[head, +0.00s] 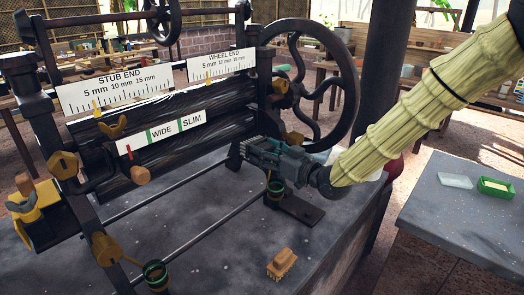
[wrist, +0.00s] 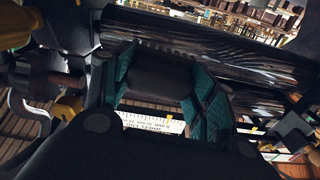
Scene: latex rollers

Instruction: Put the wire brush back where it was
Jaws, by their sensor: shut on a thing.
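My gripper (head: 262,152) is shut on a dark block with short bristles, which I take for the wire brush (wrist: 160,76). In the wrist view the block sits between the two teal finger pads, its bristled edge towards the shiny dark roller (wrist: 225,62). In the head view the gripper is at the right end of the roller machine, beside the dark rollers (head: 165,125). Whether the bristles touch a roller cannot be told. A small tan bristled brush (head: 282,263) lies on the grey table (head: 225,265) in front of the machine.
A large black handwheel (head: 347,95) stands just behind my gripper. Gauge signs (head: 115,90) and yellow-brown knobs (head: 63,164) stick out at the front. The table around the tan brush is clear.

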